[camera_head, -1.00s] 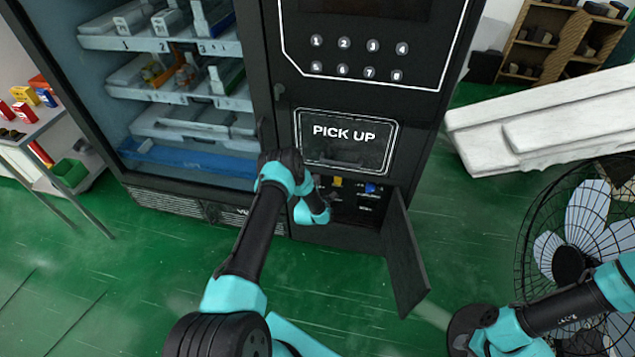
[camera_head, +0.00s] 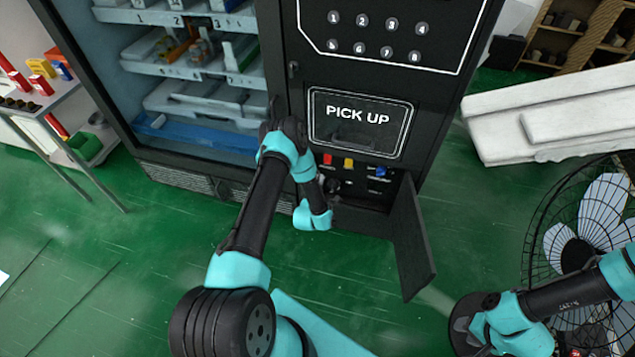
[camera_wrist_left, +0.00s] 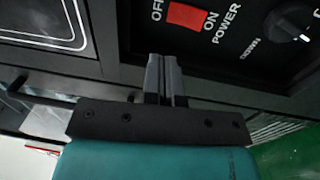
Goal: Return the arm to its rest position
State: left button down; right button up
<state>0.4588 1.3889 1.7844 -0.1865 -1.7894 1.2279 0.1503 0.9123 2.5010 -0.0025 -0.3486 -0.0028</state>
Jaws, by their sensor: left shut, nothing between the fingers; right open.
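My left arm (camera_head: 265,195) reaches up to the vending machine (camera_head: 290,60) and bends down beside its opened lower compartment. In the left wrist view my left gripper (camera_wrist_left: 164,62) is shut and empty, with its two fingers together in front of the switch panel, just below the red power switch (camera_wrist_left: 187,14). I cannot tell whether it touches the panel. In the head view the arm hides its fingers. My right arm (camera_head: 560,297) lies at the lower right, in front of the fan, away from the machine. My right gripper is open; its fingers are hard to make out.
The small compartment door (camera_head: 412,240) hangs open to the right of the left wrist. The wire-caged fan (camera_head: 590,225) stands close to my right arm. A shelf with boxes (camera_head: 40,110) is at the left. The green floor (camera_head: 110,260) is clear at the front left.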

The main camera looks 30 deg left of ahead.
pick_arm(q)
jog(key=shift+s+d+r, duration=0.1)
jog(key=shift+s+d, duration=0.1)
jog(key=shift+s, duration=0.5)
jog(key=s+d+r+m+g+h, duration=0.1)
jog(key=s+d+m+g+h, duration=0.25)
jog(key=d+m, duration=0.2)
jog(key=s+d+m+g+h, duration=0.2)
jog(key=d+m+g+h, duration=0.15)
jog(key=d+m, duration=0.2)
jog(key=s+d+r+m+g+h, duration=0.1)
jog(key=s+d+r+m+g, duration=0.1)
jog(key=s, duration=0.4)
jog(key=s+d+r+m+g+h, duration=0.1)
jog(key=s+d+r+m+g, duration=0.1)
jog(key=s, duration=0.4)
jog(key=s+d+r+m+g, duration=0.2)
jog(key=s+d+m+g, duration=0.2)
jog(key=s+g, duration=0.2)
jog(key=shift+s+d+r+m+h, duration=0.25)
jog(key=shift+s+m+h, duration=0.15)
jog(key=shift+s, duration=0.2)
